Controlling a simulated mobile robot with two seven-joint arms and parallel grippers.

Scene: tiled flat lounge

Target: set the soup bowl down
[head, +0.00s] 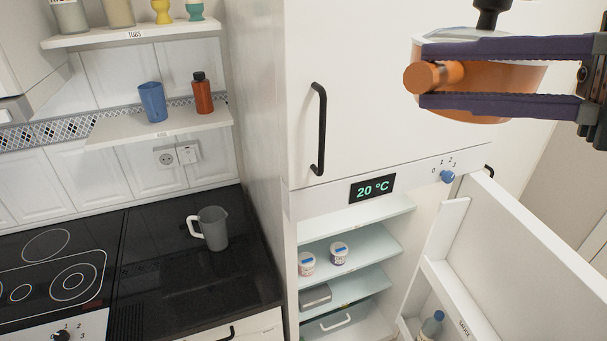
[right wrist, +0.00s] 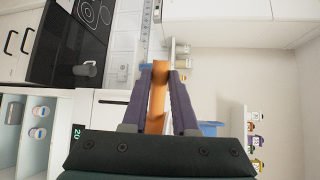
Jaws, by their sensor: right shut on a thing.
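The soup bowl (head: 505,76) is orange with a stub handle and a pale top, and is at the upper right of the head view. My right gripper (head: 428,76) is shut on it, with one dark purple finger above and one below in the picture. The bowl is held in the air in front of the white fridge's upper door. In the right wrist view an orange strip of the bowl (right wrist: 157,100) shows between the fingers (right wrist: 162,92). The inside of the bowl is hidden. My left gripper is not in view.
The fridge's lower compartment is open, with tubs (head: 339,253) on a shelf (head: 375,222); its open door (head: 520,245) stands at the right. A grey jug (head: 213,229) stands on the black counter (head: 150,250) beside the hob (head: 50,280). Counter space around the jug is clear.

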